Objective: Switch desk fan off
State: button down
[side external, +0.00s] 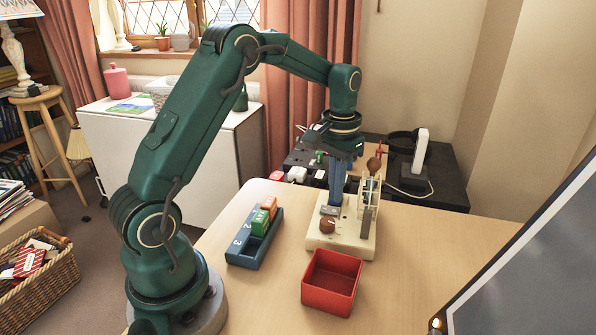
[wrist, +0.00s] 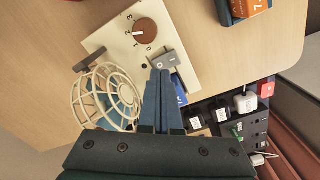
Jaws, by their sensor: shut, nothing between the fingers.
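The desk fan has a cream base (side external: 345,244) on the desk, with a cream wire cage (side external: 369,203) standing at its right side. The cage shows left of my fingers in the wrist view (wrist: 104,95). A round brown knob (wrist: 145,33) with a white pointer sits on the base beside printed numbers; I cannot tell its exact setting. A grey rocker switch (wrist: 163,59) lies next to the knob. My gripper (wrist: 160,72) is shut and empty, pointing down with its blue fingertips at the switch's edge. Whether they touch is unclear; the fingers hide part of the base.
A red open box (side external: 332,282) stands in front of the fan. A blue numbered tray (side external: 255,240) with orange and green blocks lies to the left. A dark table (side external: 445,184) with plugs and a white device is behind. The desk's right side is clear up to a dark screen (side external: 540,260).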

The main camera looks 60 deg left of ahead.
aim_at(335, 211)
jog(key=shift+r, duration=2.15)
